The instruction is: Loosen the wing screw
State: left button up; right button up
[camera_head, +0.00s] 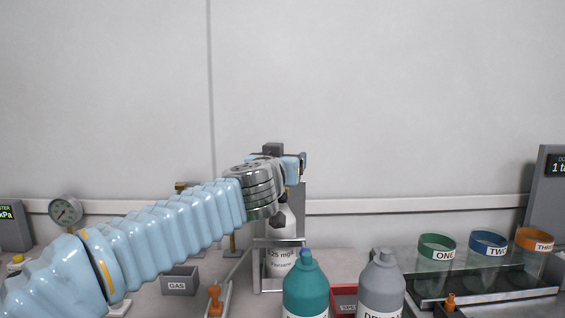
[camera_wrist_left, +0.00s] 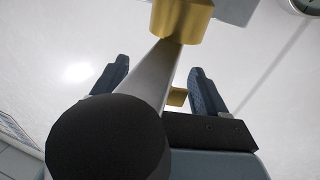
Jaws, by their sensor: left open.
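My left gripper (camera_head: 292,162) is at the upper part of a grey stand (camera_head: 299,205), its arm reaching in from the left; the wrist hides much of what is there. In the left wrist view the two dark fingers (camera_wrist_left: 158,68) are apart. A grey rod (camera_wrist_left: 150,80) with a round black end (camera_wrist_left: 108,140) near the camera runs through the space between them. A brass collar (camera_wrist_left: 182,18) sits at its far end, and a small brass piece (camera_wrist_left: 177,97) shows beside the rod. I cannot tell which part is the wing screw. My right gripper is not in view.
Below the gripper stand a labelled white bottle (camera_head: 281,262), a teal bottle (camera_head: 305,288) and a grey bottle (camera_head: 381,287). A GAS box (camera_head: 180,281) and a dial gauge (camera_head: 65,210) are left. Cups ONE (camera_head: 437,248), TWO (camera_head: 488,243) and a third (camera_head: 534,240) stand right.

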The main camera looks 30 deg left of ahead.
pick_arm(q)
jog(key=c, duration=1)
jog(key=shift+r+n+y+p, duration=0.15)
jog(key=shift+n+y+p, duration=0.25)
jog(key=shift+y+p, duration=0.3)
jog(key=n+g+y+p, duration=0.2)
jog(key=y, duration=0.1)
jog(key=shift+r+p, duration=0.1)
jog(key=shift+p, duration=0.3)
jog(key=shift+s+a+n+g+y+p, duration=0.15)
jog(key=shift+n+g+y+p, duration=0.4)
jog(key=shift+n+g+y, duration=0.4)
jog(key=n+g+y, duration=0.3)
jog(key=g+y, duration=0.1)
jog(key=shift+s+a+f+n, duration=0.15)
jog(key=shift+f+n, duration=0.15)
jog(key=shift+n, duration=0.05)
jog(key=n+g, duration=0.2)
jog(key=g, duration=0.1)
jog(key=n+g+y, duration=0.1)
jog(key=n+g, duration=0.1)
jog(key=g, duration=0.1)
jog(key=s+n+g+y, duration=0.1)
jog(key=n+g, duration=0.1)
jog(key=g, duration=0.1)
jog(key=shift+s+a+y, duration=0.1)
jog(key=shift+a+y, duration=0.15)
jog(key=shift+g, duration=0.45)
jog(key=o, duration=1)
